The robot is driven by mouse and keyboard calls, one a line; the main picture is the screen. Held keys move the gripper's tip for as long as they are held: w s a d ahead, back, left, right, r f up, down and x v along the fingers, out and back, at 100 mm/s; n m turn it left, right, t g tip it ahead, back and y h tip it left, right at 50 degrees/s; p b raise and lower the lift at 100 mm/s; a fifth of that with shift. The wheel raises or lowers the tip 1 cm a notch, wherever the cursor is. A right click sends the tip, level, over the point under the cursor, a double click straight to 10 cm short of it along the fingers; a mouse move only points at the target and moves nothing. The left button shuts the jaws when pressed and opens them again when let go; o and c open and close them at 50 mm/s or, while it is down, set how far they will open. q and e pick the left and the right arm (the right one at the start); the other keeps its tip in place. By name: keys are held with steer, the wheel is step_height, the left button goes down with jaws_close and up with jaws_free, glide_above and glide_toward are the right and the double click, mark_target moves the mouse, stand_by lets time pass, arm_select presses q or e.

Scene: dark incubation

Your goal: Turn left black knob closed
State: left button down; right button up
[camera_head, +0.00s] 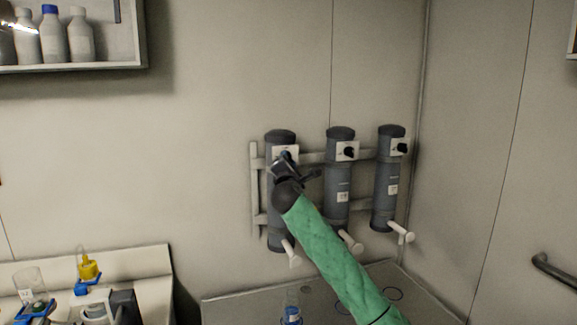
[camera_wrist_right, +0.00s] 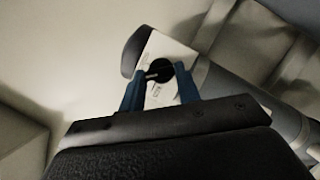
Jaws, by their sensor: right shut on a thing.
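The left black knob (camera_wrist_right: 158,72) sits on a white plate (camera_wrist_right: 166,48) on the leftmost grey cylinder (camera_head: 280,232). My right gripper (camera_wrist_right: 160,80) is at this knob, with its blue fingers on either side and shut on it. In the head view my right gripper (camera_head: 286,157) covers the knob and most of its plate (camera_head: 291,150). The middle black knob (camera_head: 349,153) and the right black knob (camera_head: 402,148) sit on white plates on the other two cylinders. My left gripper is not in view.
The cylinders hang on a wall rack (camera_head: 254,190) with white spouts (camera_head: 292,254) below. A grey counter (camera_head: 240,310) stands underneath with a blue-capped bottle (camera_head: 291,314). A shelf (camera_head: 100,67) with bottles is at the upper left. A handrail (camera_head: 555,270) is at the right.

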steer(key=shift+r+m+g+h, duration=0.1)
steer(key=shift+m+g+h, duration=0.45)
steer(key=shift+m, duration=1.5)
steer(key=shift+r+m+g+h, duration=0.1)
steer(key=shift+m+g+h, duration=0.15)
steer(key=shift+m+g, duration=1.2)
steer(key=o, duration=0.8)
steer(key=shift+m+t, duration=0.6)
steer(key=shift+o, duration=0.9)
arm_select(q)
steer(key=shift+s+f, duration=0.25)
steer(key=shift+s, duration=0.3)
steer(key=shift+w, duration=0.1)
